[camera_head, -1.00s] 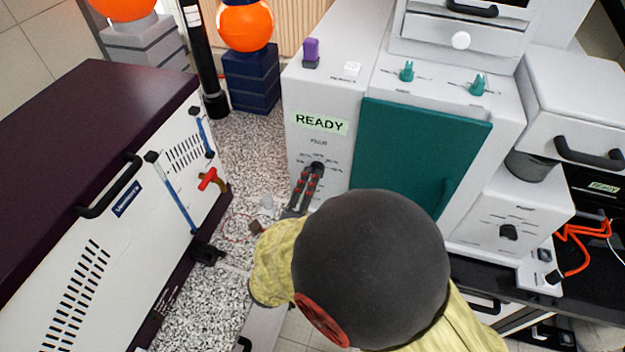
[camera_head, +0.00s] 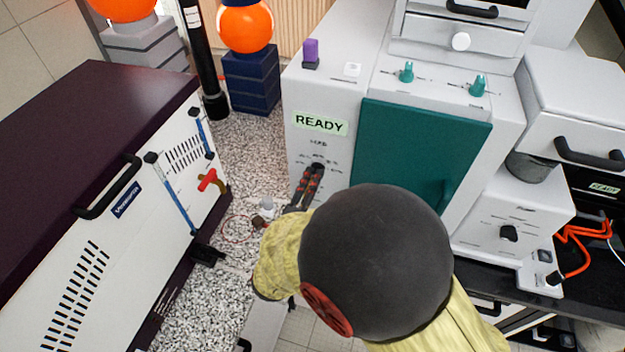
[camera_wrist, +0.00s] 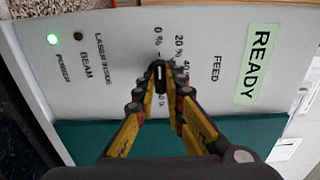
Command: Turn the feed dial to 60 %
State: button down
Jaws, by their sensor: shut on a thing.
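The feed dial (camera_wrist: 160,78) is a small black knob with a pale line on the white front panel, under the word FEED. Printed percent marks ring it; 0 %, 20 % and 40 % are legible in the wrist view, others are hidden by the fingers. I cannot tell which mark the line points at. My gripper (camera_wrist: 160,82) is shut on the dial, one yellow-and-black finger on each side. In the head view my gripper (camera_head: 318,168) reaches the panel below the READY display (camera_head: 320,124), and its tips mostly hide the dial.
A teal door (camera_head: 415,155) stands right of the dial. Two teal knobs (camera_head: 407,73) and a purple switch (camera_head: 311,51) sit on top. A green POWER light (camera_wrist: 53,38) glows on the panel. A white machine with a dark lid (camera_head: 85,115) stands to the left.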

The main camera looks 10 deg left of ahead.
dwell(0.6)
jog(key=m+b, duration=0.5)
jog(key=m, duration=0.3)
jog(key=m+b, duration=0.6)
jog(key=m, duration=0.3)
jog(key=m+b, duration=0.5)
jog(key=m, duration=0.4)
jog(key=shift+f+b, duration=0.3)
jog(key=shift+r+m, duration=0.1)
jog(key=shift+m, duration=0.3)
jog(key=c, duration=1.9)
grip_release()
jog(key=shift+r, duration=0.1)
jog(key=shift+o, duration=0.3)
